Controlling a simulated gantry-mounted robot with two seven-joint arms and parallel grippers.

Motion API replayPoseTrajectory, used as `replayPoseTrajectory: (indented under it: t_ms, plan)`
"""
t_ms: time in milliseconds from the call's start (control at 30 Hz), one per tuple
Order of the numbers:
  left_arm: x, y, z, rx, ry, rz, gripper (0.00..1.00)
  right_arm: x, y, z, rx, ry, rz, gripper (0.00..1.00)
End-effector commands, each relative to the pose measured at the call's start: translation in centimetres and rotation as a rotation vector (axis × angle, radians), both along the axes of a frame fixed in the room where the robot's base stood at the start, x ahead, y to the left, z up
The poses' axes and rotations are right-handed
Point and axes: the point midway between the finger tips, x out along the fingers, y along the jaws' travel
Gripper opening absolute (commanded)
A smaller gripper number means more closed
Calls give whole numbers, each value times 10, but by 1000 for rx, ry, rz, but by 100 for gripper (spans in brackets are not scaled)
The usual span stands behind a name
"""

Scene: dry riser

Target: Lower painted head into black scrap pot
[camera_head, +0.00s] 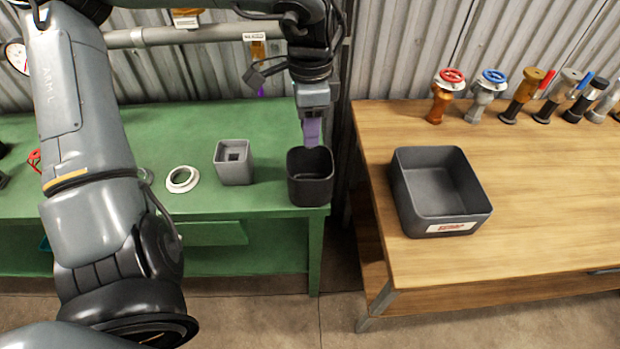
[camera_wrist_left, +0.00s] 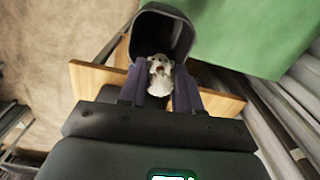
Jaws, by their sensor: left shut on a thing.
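The black scrap pot (camera_head: 310,188) stands at the right end of the green bench, open side up. My left gripper (camera_head: 312,138) points down over the pot's opening, its purple fingers near the back rim. In the left wrist view, the fingers are shut on the painted head (camera_wrist_left: 160,74), a small whitish-grey piece with darker marks. The pot (camera_wrist_left: 178,18) opens just beyond it in that view. The head is hidden in the head view, and I cannot tell how far it is inside the pot. My right gripper is not in view.
A grey square holder (camera_head: 234,170) and a white ring (camera_head: 183,180) stand left of the pot on the green bench (camera_head: 262,125). Across a gap, a wooden table (camera_head: 545,190) holds a dark open bin (camera_head: 448,222) and several coloured valves (camera_head: 446,100) along the back.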

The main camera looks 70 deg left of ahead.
Motion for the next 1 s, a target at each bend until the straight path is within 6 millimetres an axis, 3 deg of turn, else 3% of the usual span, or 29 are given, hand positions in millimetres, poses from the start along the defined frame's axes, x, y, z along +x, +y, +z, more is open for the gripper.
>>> replayPoseTrajectory:
  t_ms: [367, 1000]
  plan:
    - [0, 0, -3, 0, 0, 0, 0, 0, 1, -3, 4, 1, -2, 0]
    - [0, 0, -34, 1, 0, 0, 0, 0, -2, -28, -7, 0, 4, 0]
